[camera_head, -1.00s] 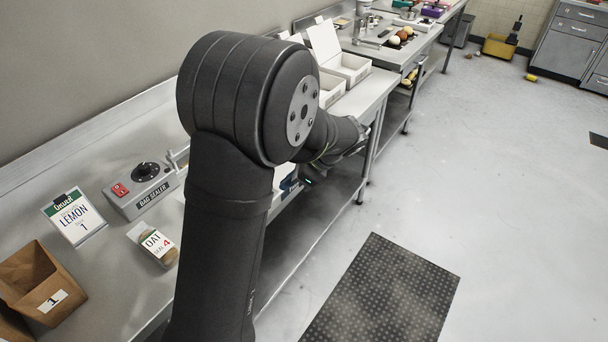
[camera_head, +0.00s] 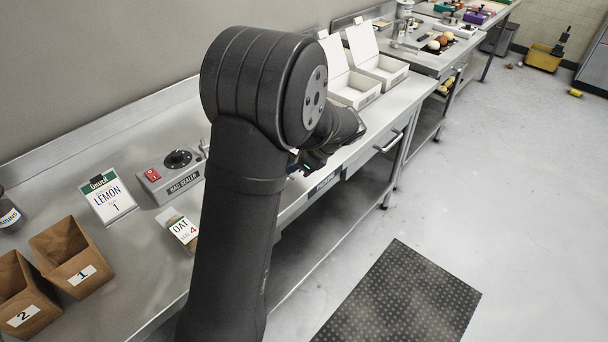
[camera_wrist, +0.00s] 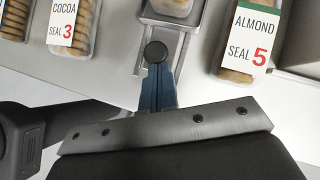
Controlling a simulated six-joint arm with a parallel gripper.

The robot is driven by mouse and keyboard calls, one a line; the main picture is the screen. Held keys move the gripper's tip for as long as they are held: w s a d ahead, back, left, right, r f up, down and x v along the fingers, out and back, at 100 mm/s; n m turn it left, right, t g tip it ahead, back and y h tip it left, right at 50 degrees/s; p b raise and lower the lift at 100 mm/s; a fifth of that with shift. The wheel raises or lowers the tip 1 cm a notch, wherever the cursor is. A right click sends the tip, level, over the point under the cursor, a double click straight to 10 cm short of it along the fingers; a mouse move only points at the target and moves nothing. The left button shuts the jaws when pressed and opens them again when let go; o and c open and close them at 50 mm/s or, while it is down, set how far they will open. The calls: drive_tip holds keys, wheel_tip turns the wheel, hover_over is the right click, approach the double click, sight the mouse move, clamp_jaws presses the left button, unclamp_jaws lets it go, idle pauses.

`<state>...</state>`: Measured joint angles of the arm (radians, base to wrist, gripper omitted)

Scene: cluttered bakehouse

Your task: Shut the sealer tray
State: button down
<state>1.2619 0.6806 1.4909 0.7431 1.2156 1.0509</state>
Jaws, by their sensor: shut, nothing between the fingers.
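The grey bag sealer (camera_head: 172,180) stands on the steel counter, with a red switch and a black dial. My arm hides its right side in the head view. In the wrist view, the sealer tray (camera_wrist: 146,16) is at the top with a packet (camera_wrist: 172,6) in it. A metal slide runs from it toward me and carries a round black knob (camera_wrist: 155,51). My gripper (camera_wrist: 157,72) is shut and empty. Its blue fingertips are right at the near side of the knob; I cannot tell whether they touch it.
An almond packet (camera_wrist: 238,72) lies right of the slide and a cocoa packet (camera_wrist: 72,48) left of it. An oat packet (camera_head: 184,229), an order card (camera_head: 108,198) and paper bags (camera_head: 72,262) stand on the counter. Open white boxes (camera_head: 355,90) stand farther along. The floor is clear around a dark mat (camera_head: 405,295).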

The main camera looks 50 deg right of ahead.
drive_tip(key=shift+w, duration=0.3)
drive_tip(key=s, duration=0.1)
drive_tip(key=s+d, duration=0.2)
drive_tip(key=s, duration=0.1)
drive_tip(key=shift+r, duration=0.4)
drive_tip(key=v, duration=1)
drive_tip(key=shift+w, duration=0.15)
drive_tip(key=x, duration=0.8)
drive_tip(key=shift+w+a+f, duration=0.2)
drive_tip(key=w, duration=0.1)
drive_tip(key=w+a+f, duration=0.1)
drive_tip(key=w, duration=0.1)
drive_tip(key=w+a+f, duration=0.1)
drive_tip(key=shift+w+a, duration=0.15)
drive_tip(key=shift+w, duration=0.15)
drive_tip(key=shift+s, duration=0.4)
